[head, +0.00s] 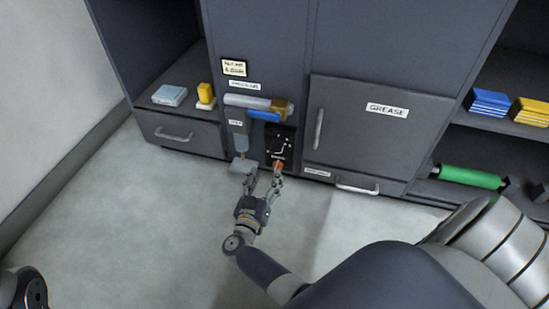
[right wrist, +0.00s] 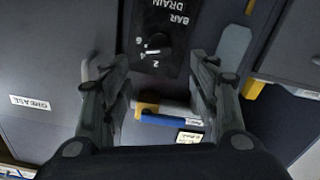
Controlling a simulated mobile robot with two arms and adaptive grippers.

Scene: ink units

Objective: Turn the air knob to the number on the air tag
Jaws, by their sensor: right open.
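The black air panel (head: 281,143) is set in the cabinet front; its dial numbers are too small to read in the head view. In the right wrist view the panel (right wrist: 182,20) appears upside down, with "BAR", "DRAIN" and the numbers 2, 4 and 6 around a dark knob with a white mark (right wrist: 153,51). Its exact setting is unclear. My right gripper (head: 264,174) is open in front of the lower panel, its fingers (right wrist: 158,65) apart and empty. A cream tag (head: 234,68) is above the panel; its writing is unreadable.
A blue and silver cylinder unit (head: 258,108) sits above the panel. The GREASE door (head: 355,140) is to the right. Shelves with blocks and a green roll (head: 468,177) stand farther right. The floor in front is clear.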

